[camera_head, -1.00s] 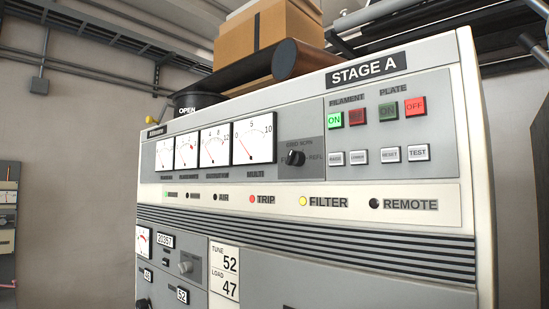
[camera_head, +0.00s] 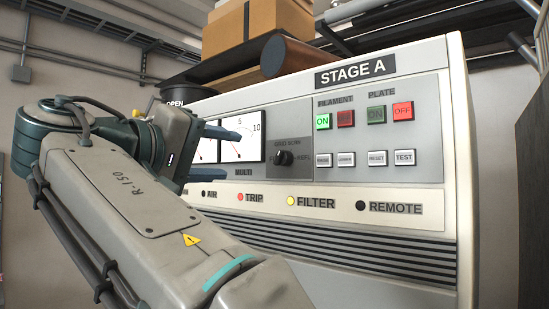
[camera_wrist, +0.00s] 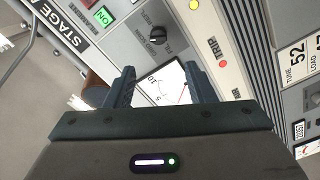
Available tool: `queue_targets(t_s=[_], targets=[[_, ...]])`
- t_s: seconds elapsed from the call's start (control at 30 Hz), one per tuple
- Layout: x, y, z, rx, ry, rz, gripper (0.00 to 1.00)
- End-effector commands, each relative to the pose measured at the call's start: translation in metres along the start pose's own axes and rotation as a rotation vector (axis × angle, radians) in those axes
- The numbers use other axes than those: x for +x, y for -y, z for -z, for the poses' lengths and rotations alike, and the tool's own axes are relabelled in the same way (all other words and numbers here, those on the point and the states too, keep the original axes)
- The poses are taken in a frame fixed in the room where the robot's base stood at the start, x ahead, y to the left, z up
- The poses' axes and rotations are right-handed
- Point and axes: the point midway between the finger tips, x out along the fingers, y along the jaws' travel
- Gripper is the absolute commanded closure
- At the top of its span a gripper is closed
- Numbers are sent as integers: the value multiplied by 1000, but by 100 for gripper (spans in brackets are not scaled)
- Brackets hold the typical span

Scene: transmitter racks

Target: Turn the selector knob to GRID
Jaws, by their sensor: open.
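The black selector knob (camera_head: 284,157) sits on a dark grey plate on the STAGE A panel, right of the MULTI meter (camera_head: 250,136). Labels around it are too small to read surely, and I cannot tell its setting. In the wrist view the knob (camera_wrist: 157,36) is beyond my fingertips, above the meter. My gripper (camera_head: 232,134) is open and empty in front of the meters, left of the knob and apart from it. Its two fingers also show in the wrist view (camera_wrist: 160,78), with the meter face between them.
FILAMENT and PLATE buttons (camera_head: 363,115) and small white buttons (camera_head: 364,159) are right of the knob. A row of indicator lamps (camera_head: 291,201) runs below. A cardboard box (camera_head: 252,25) and a brown cylinder (camera_head: 288,56) are on top of the cabinet.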

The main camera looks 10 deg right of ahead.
Motion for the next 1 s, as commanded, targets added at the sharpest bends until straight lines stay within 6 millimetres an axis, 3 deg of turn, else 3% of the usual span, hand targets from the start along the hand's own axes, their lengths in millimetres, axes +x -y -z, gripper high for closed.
queue_targets(t_s=[0.17, 0.5, 0.7, 1.0], targets=[[16, -4, 0, 8, 5, -10, 51], [87, -5, 0, 6, 5, -7, 51], [120, -5, 0, 6, 3, -6, 51], [137, -3, 0, 5, 1, -4, 51]])
